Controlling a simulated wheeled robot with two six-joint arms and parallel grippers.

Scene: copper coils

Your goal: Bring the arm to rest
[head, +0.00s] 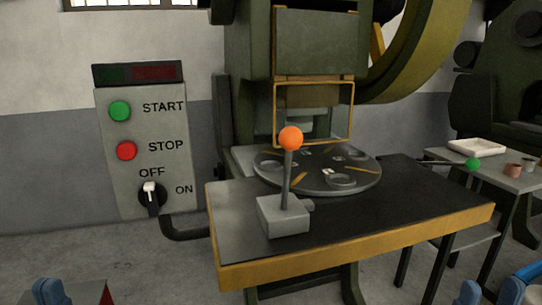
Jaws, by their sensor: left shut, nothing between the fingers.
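My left gripper (51,291) shows at the bottom left edge. Its blue fingertips are together, with nothing between them. My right gripper (491,292) shows at the bottom right edge. Its two blue fingertips stand apart with nothing visible between them.
A green press (315,45) stands behind a round dark plate (320,184). A green-tipped rod (473,163) sticks out at the right. A side table (520,182) holds a white tray (477,146) and small cups. Bare floor (160,265) lies left of the press table.

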